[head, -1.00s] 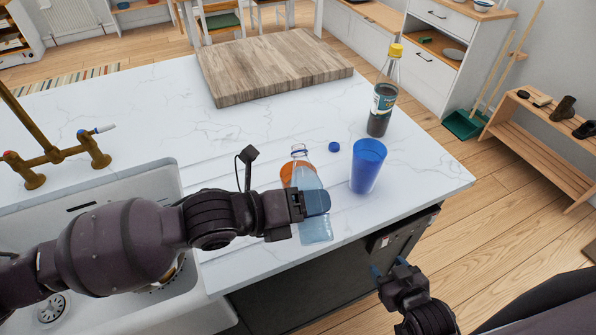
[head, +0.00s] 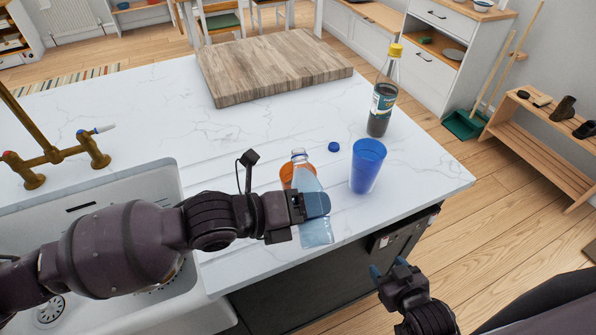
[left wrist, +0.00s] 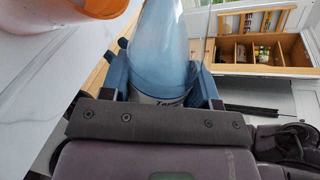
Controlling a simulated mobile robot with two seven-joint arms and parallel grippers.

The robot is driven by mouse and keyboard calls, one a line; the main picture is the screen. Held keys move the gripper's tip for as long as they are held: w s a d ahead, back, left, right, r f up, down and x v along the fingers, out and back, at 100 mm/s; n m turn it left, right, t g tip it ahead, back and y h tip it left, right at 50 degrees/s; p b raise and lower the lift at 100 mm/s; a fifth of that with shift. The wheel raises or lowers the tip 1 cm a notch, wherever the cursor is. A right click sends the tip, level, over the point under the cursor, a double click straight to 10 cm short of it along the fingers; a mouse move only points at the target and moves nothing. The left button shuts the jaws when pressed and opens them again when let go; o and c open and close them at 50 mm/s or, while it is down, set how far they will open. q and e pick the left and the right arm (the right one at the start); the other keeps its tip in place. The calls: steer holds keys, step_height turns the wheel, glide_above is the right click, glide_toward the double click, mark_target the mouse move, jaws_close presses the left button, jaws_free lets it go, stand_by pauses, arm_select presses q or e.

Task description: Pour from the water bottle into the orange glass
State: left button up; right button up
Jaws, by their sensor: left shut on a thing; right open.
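My left gripper (head: 314,205) is shut on the clear, blue-tinted water bottle (head: 317,232), which is uncapped. The bottle is held close in front of the orange glass (head: 285,175), its neck slightly tilted toward the glass and overlapping it in the head view. I cannot tell whether the mouth is over the rim. The left wrist view shows the bottle (left wrist: 163,50) between the fingers and part of the orange glass (left wrist: 45,12) at upper left. My right gripper (head: 388,270) is open and empty, off the counter's front edge.
A blue glass (head: 367,166) stands right of the bottle, with a blue cap (head: 333,147) behind. A dark bottle with a yellow cap (head: 381,110) stands further back. A wooden board (head: 270,66) lies behind; the sink (head: 120,190) and brass tap (head: 50,155) are left.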

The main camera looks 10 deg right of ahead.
steer(key=shift+s, duration=0.1)
steer(key=shift+s+d+f, duration=0.1)
steer(key=shift+s+f, duration=0.25)
steer(key=shift+s, duration=0.1)
steer(key=shift+w+r, duration=0.1)
arm_select(q)
steer(key=shift+s+n, duration=0.1)
steer(key=shift+n, duration=0.2)
arm_select(e)
steer(key=shift+w+r, duration=0.5)
arm_select(q)
steer(key=shift+p, duration=0.3)
arm_select(e)
steer(key=shift+s, duration=0.15)
arm_select(q)
steer(key=shift+g, duration=0.3)
arm_select(e)
steer(key=shift+s+f, duration=0.35)
steer(key=shift+s, duration=0.05)
